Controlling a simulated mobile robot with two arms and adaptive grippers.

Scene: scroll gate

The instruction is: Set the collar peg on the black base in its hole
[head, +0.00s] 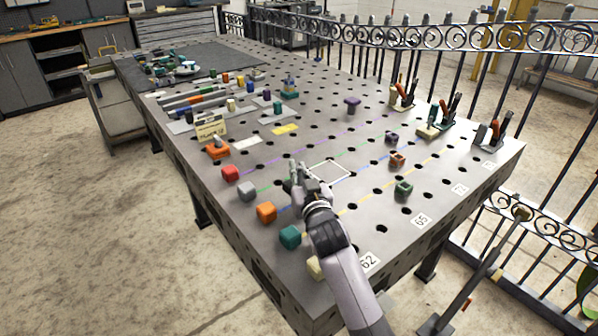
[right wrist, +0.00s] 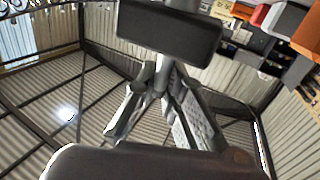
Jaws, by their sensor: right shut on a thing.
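My right gripper (head: 298,174) is above the near middle of the steel table, beside a white square outline (head: 344,164), with its fingers pointing up. It also shows in the right wrist view (right wrist: 163,100), shut on a grey stem (right wrist: 163,75) joined to a dark block (right wrist: 170,32). This looks like the collar peg on its black base, seen against the roof. In the head view the held piece is too small to make out. I cannot tell which table hole is the peg's. My left gripper is not in view.
The table (head: 375,215) has many dark holes. A red block (head: 230,173), a grey block (head: 247,191), an orange block (head: 266,212) and a teal block (head: 290,237) line its left edge. Clamps (head: 493,131) stand along the right edge.

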